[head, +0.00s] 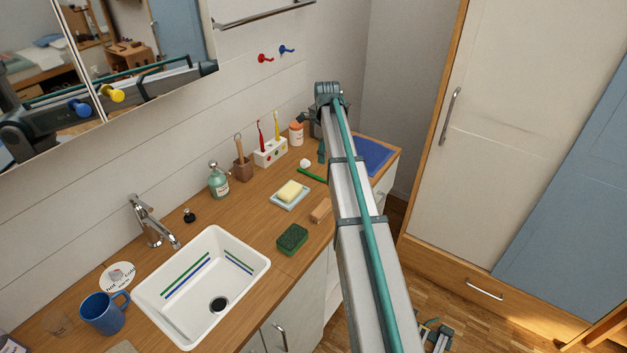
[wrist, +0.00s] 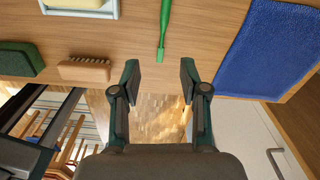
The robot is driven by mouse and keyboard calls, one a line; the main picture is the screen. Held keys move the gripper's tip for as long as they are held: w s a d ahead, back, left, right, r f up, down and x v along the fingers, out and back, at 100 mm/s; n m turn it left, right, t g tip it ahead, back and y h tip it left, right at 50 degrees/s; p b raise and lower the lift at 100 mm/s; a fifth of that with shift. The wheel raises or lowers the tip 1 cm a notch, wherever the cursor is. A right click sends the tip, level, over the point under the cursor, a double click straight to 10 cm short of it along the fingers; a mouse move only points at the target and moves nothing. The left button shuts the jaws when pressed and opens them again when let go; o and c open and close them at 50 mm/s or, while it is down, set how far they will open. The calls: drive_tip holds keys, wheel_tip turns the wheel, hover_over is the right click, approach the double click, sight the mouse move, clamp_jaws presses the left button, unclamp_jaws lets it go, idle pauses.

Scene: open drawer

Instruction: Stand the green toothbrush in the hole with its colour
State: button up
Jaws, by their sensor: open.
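The green toothbrush (head: 312,175) lies flat on the wooden counter, partly hidden by my arm in the head view. In the wrist view the toothbrush (wrist: 165,25) points toward my gripper, its near end just beyond the gap between my fingertips. The white holder (head: 270,153) stands by the wall with a red toothbrush (head: 261,136) and a yellow toothbrush (head: 277,126) upright in it. Small coloured dots mark its front, and its holes are too small to make out. My gripper (wrist: 160,72) is open and empty, at the counter's front edge in the wrist view.
A soap dish (head: 290,196), a wooden brush (head: 321,210) and a green sponge (head: 292,239) lie left of the toothbrush. A blue cloth (wrist: 262,50) lies to its right. A small white object (head: 305,163) sits between toothbrush and holder. A brown cup (head: 243,170) stands left of the holder.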

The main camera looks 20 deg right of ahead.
drive_tip(key=m, duration=0.2)
drive_tip(key=p, duration=0.2)
hover_over(324, 179)
drive_tip(key=f, duration=0.5)
drive_tip(key=shift+s+f, duration=0.15)
drive_tip(key=shift+s, duration=0.15)
drive_tip(key=shift+w+f+p, duration=0.15)
drive_tip(key=shift+f+p, duration=0.45)
drive_tip(key=shift+f, duration=0.8)
drive_tip(key=shift+w+f+p, duration=0.1)
drive_tip(key=shift+f+p, duration=0.45)
drive_tip(key=shift+f, duration=0.85)
clamp_jaws()
